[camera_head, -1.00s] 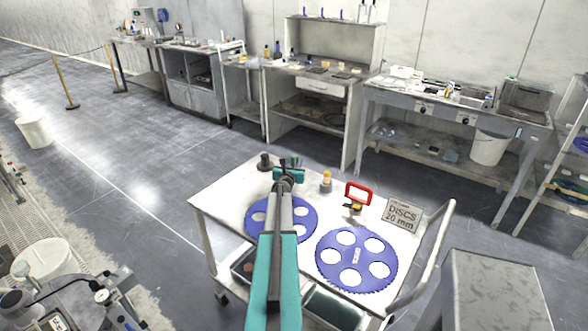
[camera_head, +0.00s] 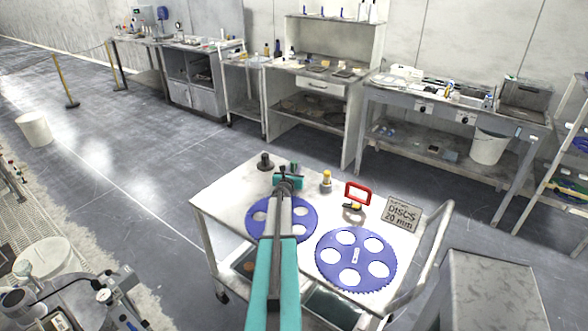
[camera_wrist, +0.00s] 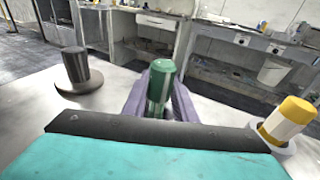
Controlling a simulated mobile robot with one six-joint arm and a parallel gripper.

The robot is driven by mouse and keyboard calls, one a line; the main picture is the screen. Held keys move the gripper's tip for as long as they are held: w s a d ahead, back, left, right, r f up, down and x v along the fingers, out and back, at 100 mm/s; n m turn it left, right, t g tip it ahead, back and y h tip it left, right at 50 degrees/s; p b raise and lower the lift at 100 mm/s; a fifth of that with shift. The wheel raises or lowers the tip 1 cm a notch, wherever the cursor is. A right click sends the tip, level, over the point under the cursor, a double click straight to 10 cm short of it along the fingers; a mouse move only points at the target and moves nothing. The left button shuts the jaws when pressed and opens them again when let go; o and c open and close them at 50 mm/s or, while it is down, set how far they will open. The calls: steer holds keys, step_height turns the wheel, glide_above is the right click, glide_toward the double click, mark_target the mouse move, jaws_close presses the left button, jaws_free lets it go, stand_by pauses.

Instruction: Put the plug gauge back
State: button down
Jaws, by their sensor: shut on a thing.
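A plug gauge with a green top and shiny metal lower part (camera_wrist: 159,88) stands upright between the fingers of my gripper (camera_wrist: 160,105) in the wrist view. My gripper is shut on it. In the head view my gripper (camera_head: 287,182) is over the far side of the white cart top, and only a bit of green (camera_head: 295,167) shows there. The gauge's lower end is hidden by my gripper, so I cannot tell whether it touches the cart.
A yellow-topped cylinder (camera_wrist: 288,120) sits in a grey holder to the right. A dark knob (camera_wrist: 76,66) on a round base stands left. Blue toothed discs (camera_head: 356,262), a red-handled thing (camera_head: 358,193) and a "DISCS 20 mm" sign (camera_head: 402,213) share the cart (camera_head: 222,205).

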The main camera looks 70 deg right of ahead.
stand_by(0.4)
steer(key=c, duration=1.4)
jaws_free()
steer(key=shift+c, duration=0.2)
steer(key=shift+r, duration=0.1)
steer(key=shift+b+v, duration=0.5)
steer(key=shift+v, duration=0.75)
steer(key=shift+b+v, duration=1.4)
steer(key=shift+v, duration=3.35)
